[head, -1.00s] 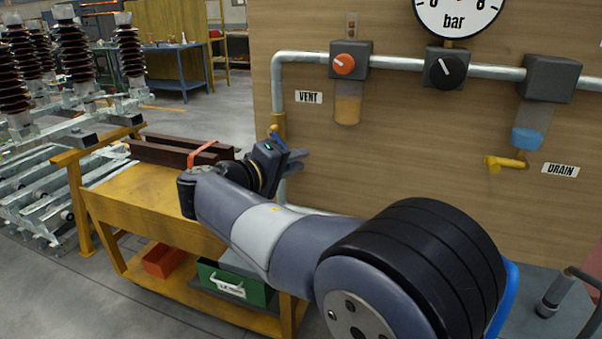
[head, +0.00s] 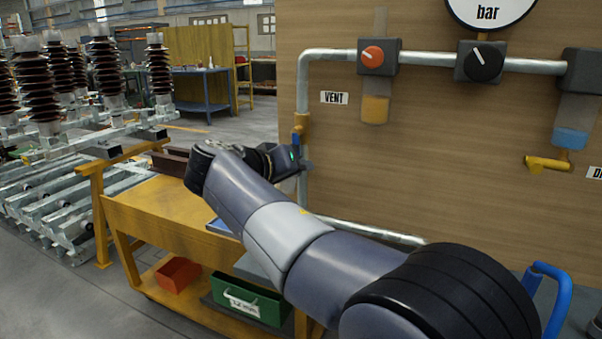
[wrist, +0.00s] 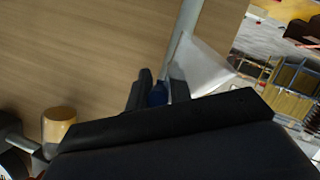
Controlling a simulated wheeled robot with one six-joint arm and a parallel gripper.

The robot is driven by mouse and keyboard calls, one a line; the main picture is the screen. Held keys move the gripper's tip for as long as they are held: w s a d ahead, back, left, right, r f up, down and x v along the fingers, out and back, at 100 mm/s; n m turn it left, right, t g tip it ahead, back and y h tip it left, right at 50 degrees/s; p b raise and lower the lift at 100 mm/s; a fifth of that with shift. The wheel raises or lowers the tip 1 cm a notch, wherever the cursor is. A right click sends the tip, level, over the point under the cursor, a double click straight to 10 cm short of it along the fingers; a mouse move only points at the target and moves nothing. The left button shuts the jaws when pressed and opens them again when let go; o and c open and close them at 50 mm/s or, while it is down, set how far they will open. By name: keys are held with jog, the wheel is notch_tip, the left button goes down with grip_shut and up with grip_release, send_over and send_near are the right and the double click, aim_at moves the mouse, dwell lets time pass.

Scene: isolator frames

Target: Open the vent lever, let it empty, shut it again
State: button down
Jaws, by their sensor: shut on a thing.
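The blue vent lever (head: 296,139) is on a yellow valve body (head: 302,121) on the vertical pipe at the panel's left edge. My gripper (head: 305,166) is at this pipe, just below the valve body. In the wrist view, my gripper (wrist: 156,88) has its two dark fingers on either side of the blue lever (wrist: 157,95), shut on it. The fingers hide most of the lever, so its exact angle is hard to tell. The vent's clear cup (head: 375,110) holds amber liquid in its lower part. The VENT label (head: 334,98) is left of it.
An orange knob (head: 372,55) sits above the vent cup, and a black knob (head: 484,61) to its right. A yellow drain lever (head: 548,163) is under a blue-filled cup (head: 571,138). A yellow cart (head: 160,208) stands below my arm.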

jog(key=shift+a+r, duration=0.15)
jog(key=shift+r, duration=0.15)
jog(key=c, duration=1.7)
grip_release()
jog(key=shift+c, duration=0.2)
jog(key=o, duration=0.4)
jog(key=shift+f, duration=0.15)
jog(key=p+v, duration=0.1)
jog(key=v, duration=0.9)
jog(key=shift+s+a, duration=0.15)
jog(key=shift+s, duration=0.1)
jog(key=b+x, duration=0.1)
jog(key=x, duration=0.9)
jog(key=shift+w+d, duration=0.25)
jog(key=shift+w, duration=0.05)
